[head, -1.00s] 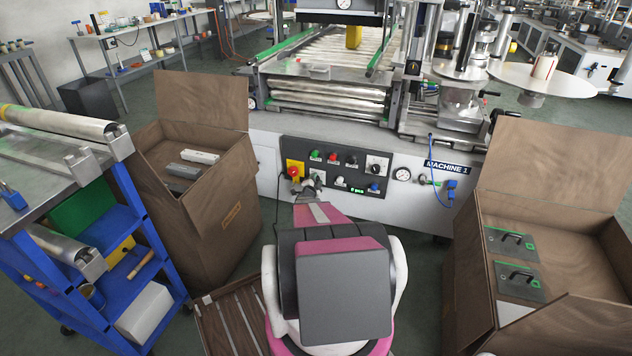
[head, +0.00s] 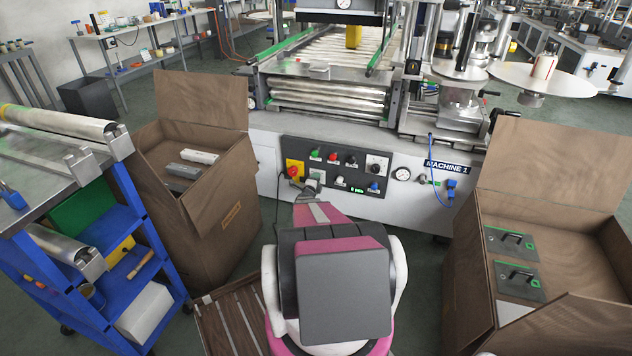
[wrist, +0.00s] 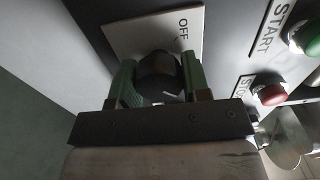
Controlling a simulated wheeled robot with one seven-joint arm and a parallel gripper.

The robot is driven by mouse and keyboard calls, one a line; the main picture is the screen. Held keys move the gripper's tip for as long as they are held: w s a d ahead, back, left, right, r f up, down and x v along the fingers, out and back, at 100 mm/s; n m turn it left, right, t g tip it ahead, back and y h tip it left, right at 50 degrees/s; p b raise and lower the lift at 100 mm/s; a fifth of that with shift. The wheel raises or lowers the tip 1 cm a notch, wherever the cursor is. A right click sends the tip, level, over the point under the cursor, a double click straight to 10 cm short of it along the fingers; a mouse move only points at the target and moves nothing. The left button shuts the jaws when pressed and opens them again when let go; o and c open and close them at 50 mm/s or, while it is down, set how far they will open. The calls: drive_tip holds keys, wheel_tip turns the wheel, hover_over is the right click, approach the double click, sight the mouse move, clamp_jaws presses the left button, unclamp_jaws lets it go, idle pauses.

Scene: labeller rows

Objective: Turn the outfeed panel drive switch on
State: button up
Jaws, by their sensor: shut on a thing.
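In the wrist view, a dark rotary switch knob (wrist: 160,70) sits on a pale plate (wrist: 125,36) with the word OFF at its upper right. My gripper (wrist: 158,84) has its green fingers on either side of the knob and is shut on it. The fingers hide part of the knob, and I cannot tell which way its pointer faces. In the head view, my gripper (head: 307,189) is at the lower left of the dark control panel (head: 358,170) on Machine 1, and it hides the knob there.
A green START button (wrist: 312,44) and a red STOP button (wrist: 270,95) are close to the right of my gripper. A red-and-yellow emergency stop (head: 293,171) is just above it. Open boxes stand left (head: 222,215) and right (head: 470,270) of my arm.

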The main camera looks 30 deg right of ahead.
drive_tip(key=shift+s, duration=0.1)
idle(0.3)
drive_tip(key=o, duration=0.9)
drive_tip(key=shift+o, duration=0.2)
drive_tip(key=v, duration=1)
drive_tip(key=shift+s+a, duration=0.15)
drive_tip(key=shift+a, duration=0.2)
